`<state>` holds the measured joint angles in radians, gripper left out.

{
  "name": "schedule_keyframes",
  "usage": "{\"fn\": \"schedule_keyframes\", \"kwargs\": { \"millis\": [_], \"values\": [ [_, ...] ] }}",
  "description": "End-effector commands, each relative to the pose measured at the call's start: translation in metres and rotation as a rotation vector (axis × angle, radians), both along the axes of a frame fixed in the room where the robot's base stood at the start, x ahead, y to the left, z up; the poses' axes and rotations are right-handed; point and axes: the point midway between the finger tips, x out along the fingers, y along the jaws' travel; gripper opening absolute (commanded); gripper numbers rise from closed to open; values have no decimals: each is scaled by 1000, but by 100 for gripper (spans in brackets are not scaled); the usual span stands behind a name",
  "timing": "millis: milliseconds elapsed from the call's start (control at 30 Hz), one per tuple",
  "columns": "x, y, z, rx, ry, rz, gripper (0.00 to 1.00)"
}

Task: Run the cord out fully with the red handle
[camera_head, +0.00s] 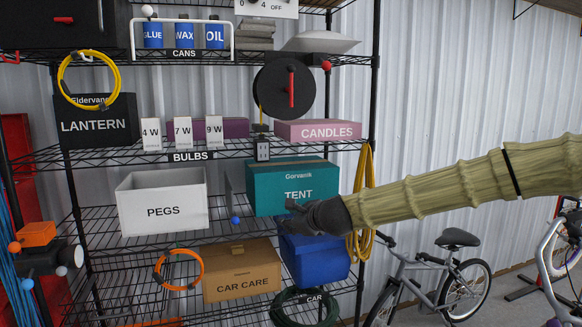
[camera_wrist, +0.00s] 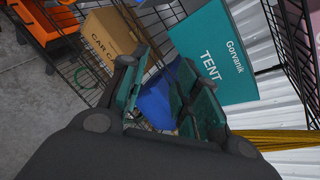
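A black round cord reel (camera_head: 270,78) hangs at the right of the shelf, above the pink CANDLES box. A red handle (camera_head: 291,88) stands upright on its face, and a red knob (camera_head: 326,65) is at its upper right. My gripper (camera_head: 288,216) is well below the reel, in front of the teal TENT box. In the wrist view my gripper (camera_wrist: 158,92) has its fingers apart with nothing between them. The reel is outside the wrist view.
The TENT box (camera_head: 262,188) and a blue bin (camera_head: 315,262) are close behind my gripper. Yellow rope (camera_head: 362,200) hangs beside the post. Bicycles (camera_head: 440,280) stand at right.

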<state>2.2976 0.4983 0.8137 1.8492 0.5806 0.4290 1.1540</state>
Motion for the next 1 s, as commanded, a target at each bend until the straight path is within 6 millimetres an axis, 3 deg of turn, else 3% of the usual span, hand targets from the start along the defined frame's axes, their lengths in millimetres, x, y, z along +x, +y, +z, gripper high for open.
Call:
{"fn": "schedule_keyframes", "kwargs": {
  "millis": [33, 200, 300, 400, 500, 600, 767, 1000],
  "values": [
    [8, -4, 54, 87, -19, -30, 32],
    [16, -20, 205, 382, -45, -95, 32],
    [12, -31, 274, 520, -53, -109, 32],
    [6, -40, 324, 620, -59, -115, 32],
    [1, -47, 354, 682, -60, -116, 32],
    [0, -49, 367, 709, -61, -115, 32],
    [11, -42, 369, 713, -58, -115, 32],
    [44, -24, 370, 710, -60, -116, 32]
  ]
}}
